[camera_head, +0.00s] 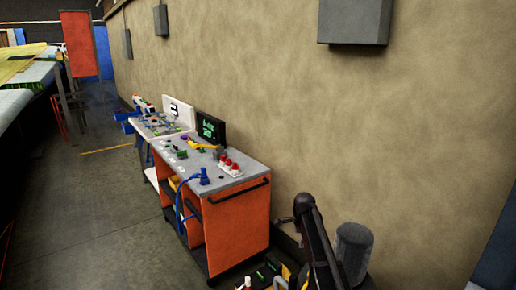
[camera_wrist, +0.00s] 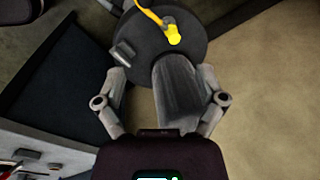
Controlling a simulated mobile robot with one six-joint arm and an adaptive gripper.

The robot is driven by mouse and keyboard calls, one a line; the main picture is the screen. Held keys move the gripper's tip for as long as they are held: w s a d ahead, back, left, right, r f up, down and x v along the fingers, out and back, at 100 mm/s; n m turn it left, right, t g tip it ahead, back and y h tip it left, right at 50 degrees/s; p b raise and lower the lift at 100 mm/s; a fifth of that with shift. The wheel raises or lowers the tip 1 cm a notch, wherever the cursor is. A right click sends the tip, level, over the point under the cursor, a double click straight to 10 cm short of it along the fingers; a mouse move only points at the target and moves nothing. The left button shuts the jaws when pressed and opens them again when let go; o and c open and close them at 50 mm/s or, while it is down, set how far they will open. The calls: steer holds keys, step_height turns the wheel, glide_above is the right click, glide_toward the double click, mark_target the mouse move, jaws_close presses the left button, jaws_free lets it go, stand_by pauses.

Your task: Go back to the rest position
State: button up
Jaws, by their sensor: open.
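My gripper (camera_wrist: 162,82) shows in the wrist view with its two fingers spread apart. It is open, and nothing is held between the fingers. Behind the fingers are a grey rounded shape and a dark round part with a yellow cable plug; I cannot tell how far off they are. In the head view my dark arm is folded upright at the lower right, beside the tan wall (camera_head: 400,140). The fingertips cannot be made out clearly in that view.
An orange workbench (camera_head: 235,225) with a grey top stands left of my arm, along the wall. It carries a dark screen (camera_head: 211,127) and red-topped items (camera_head: 229,164). A second bench stands behind it. The grey floor (camera_head: 95,225) to the left is largely clear.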

steer(key=s+n+g, duration=0.1)
steer(key=s+n, duration=1.5)
steer(key=s, duration=1.2)
steer(key=shift+s+a+n+g, duration=0.3)
steer(key=shift+s, duration=0.1)
steer(key=shift+d+f, duration=0.1)
